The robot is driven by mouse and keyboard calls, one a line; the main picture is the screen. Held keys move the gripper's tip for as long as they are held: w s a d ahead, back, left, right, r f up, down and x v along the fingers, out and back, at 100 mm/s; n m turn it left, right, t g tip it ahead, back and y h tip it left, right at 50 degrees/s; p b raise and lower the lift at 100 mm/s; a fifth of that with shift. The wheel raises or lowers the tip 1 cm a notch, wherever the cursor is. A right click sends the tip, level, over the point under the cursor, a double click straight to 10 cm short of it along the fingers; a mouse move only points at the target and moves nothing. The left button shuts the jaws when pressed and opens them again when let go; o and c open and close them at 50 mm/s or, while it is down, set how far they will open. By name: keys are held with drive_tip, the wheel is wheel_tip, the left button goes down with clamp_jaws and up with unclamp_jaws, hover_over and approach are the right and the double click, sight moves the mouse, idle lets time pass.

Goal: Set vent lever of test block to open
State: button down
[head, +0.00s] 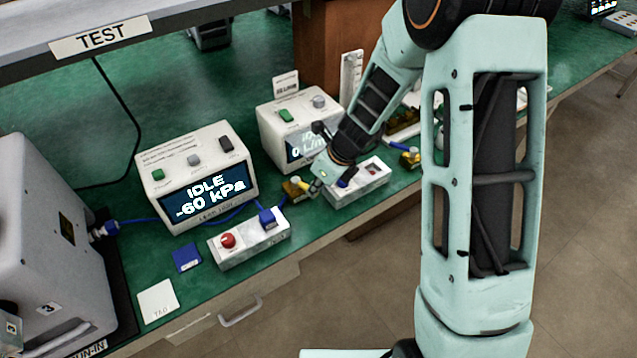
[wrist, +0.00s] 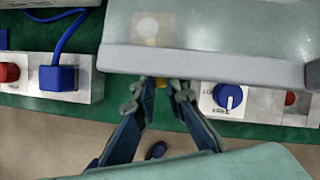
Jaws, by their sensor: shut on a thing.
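My gripper (head: 316,186) is low at the front edge of the green bench, between two pale blocks. In the wrist view its fingers (wrist: 160,88) are closed around a small yellow piece (wrist: 161,81), which looks like the yellow lever on the brass fitting (head: 292,188). Most of that lever is hidden by the fingers and by the grey housing above them. The right block (head: 374,176) has a blue knob (wrist: 229,97) on a white dial and a red part (wrist: 290,98). The left block (head: 232,257) has a red knob (head: 228,240) and a blue plug (head: 268,218). The lever's exact setting cannot be told.
A display unit (head: 212,200) reading IDLE -60 kPa stands behind the left block. A second display unit (head: 275,125) is close behind my gripper. Another yellow-handled fitting (head: 410,157) sits farther right. A blue square (head: 186,258) and white tag card (head: 158,300) lie front left.

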drive_tip(key=m, duration=0.1)
drive_tip(key=s+a+m, duration=0.1)
drive_tip(key=shift+s+a+r+m+t+h+p, duration=0.1)
drive_tip(key=shift+s+a+m+t+h+p, duration=0.1)
drive_tip(key=shift+m+t+h+p, duration=0.15)
drive_tip(key=m, duration=0.1)
drive_tip(key=s+a+m+h+p, duration=0.1)
drive_tip(key=shift+a+m+t, duration=0.15)
drive_tip(key=shift+m+t, duration=0.2)
drive_tip(key=shift+s+a+m+h+p, duration=0.1)
drive_tip(key=shift+a+m+h+p, duration=0.1)
drive_tip(key=shift+a+m, duration=0.3)
drive_tip(key=shift+s+a+m+h+p, duration=0.1)
drive_tip(key=shift+a+m+h+p, duration=0.05)
drive_tip(key=shift+m, duration=0.55)
drive_tip(key=shift+a+m+t+h+p, duration=0.3)
drive_tip(key=shift+a+m+h, duration=0.25)
drive_tip(key=shift+m, duration=0.45)
drive_tip(key=shift+a, duration=0.1)
drive_tip(key=c, duration=2)
unclamp_jaws()
drive_tip(key=shift+o, duration=0.2)
